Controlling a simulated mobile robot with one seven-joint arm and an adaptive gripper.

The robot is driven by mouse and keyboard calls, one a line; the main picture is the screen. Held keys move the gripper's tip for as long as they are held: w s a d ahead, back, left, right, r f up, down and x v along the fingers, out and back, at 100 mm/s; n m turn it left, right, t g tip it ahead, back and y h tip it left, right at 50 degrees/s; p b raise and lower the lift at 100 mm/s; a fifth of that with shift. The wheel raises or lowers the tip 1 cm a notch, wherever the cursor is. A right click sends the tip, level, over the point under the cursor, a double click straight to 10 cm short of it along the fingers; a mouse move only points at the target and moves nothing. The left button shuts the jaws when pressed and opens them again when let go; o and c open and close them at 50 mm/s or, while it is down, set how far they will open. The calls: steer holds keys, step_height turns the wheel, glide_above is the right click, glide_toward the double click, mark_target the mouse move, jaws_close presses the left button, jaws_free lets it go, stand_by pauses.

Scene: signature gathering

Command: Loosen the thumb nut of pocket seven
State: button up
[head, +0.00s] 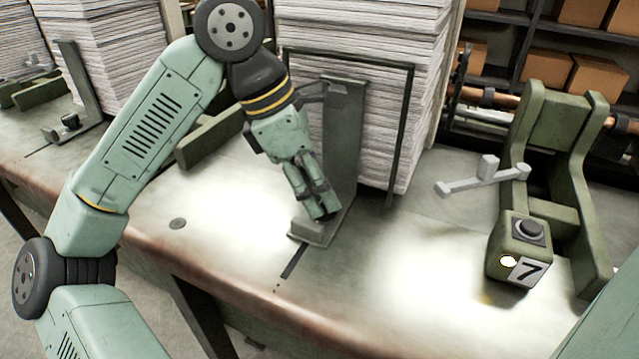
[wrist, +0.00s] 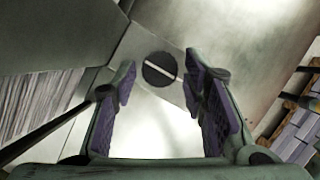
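My gripper (head: 318,204) points down at the foot (head: 318,232) of a tall green upright plate (head: 345,130) beside a paper stack. In the wrist view, the fingers (wrist: 159,80) are open. A round dark knob with a pale line across its top, apparently the thumb nut (wrist: 160,69), lies ahead between the fingertips, with a small gap showing on each side. In the head view the fingers largely hide the nut.
The tall paper stack (head: 420,85) and a thin dark frame (head: 398,135) stand close behind the plate. A green stand (head: 590,180) and a grey lever (head: 480,177) are at the right. Another plate with its knob (head: 70,121) is at the left. The front table top is mostly clear.

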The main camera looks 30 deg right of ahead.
steer(key=shift+s+d+f, duration=0.1)
steer(key=shift+d+f, duration=0.05)
steer(key=shift+f, duration=0.25)
steer(key=c, duration=0.9)
